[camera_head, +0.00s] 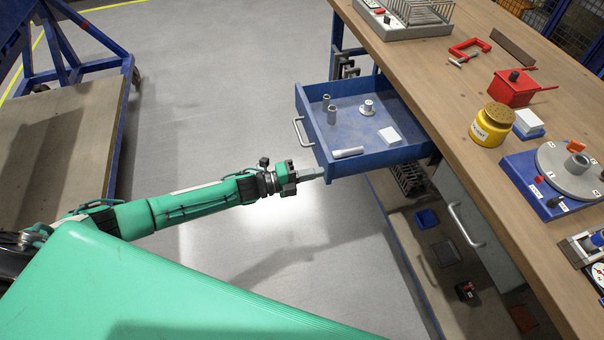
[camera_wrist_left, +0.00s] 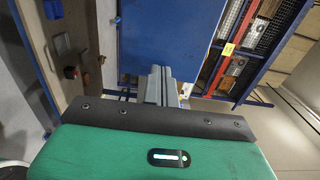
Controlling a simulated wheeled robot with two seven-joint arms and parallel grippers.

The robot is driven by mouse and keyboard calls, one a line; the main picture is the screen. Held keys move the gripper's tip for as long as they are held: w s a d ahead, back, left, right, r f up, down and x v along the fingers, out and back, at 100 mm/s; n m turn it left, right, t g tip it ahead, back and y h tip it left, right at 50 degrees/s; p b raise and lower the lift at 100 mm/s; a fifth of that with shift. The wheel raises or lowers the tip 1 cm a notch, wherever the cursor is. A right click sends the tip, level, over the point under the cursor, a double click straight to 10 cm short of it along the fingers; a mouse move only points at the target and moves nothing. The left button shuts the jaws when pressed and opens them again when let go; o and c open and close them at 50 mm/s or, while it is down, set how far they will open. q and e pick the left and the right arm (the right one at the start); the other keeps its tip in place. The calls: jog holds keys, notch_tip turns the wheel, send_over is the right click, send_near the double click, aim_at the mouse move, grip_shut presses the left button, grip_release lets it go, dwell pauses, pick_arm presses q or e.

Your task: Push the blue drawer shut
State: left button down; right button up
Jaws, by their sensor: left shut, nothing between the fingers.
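The blue drawer (camera_head: 312,125) stands pulled out from under the wooden workbench in the head view. It holds a few small metal and white parts, and a pale bar handle is on its front. My left gripper (camera_head: 318,172) is shut and empty, with its fingertips at the near lower corner of the drawer front. I cannot tell whether they touch it. In the left wrist view the shut fingers (camera_wrist_left: 158,85) point toward a large blue panel. My right gripper is not in view.
The workbench (camera_head: 440,75) carries a red box (camera_head: 512,88), a yellow pot (camera_head: 491,125) and a blue rotary jig (camera_head: 530,185). A shelf with small items lies below it. A blue-framed cart (camera_head: 60,130) stands at left. Grey floor (camera_head: 220,90) is clear between.

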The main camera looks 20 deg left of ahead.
aim_at(414, 151)
pick_arm(q)
jog(key=shift+w+d, duration=0.1)
jog(key=shift+d, duration=0.05)
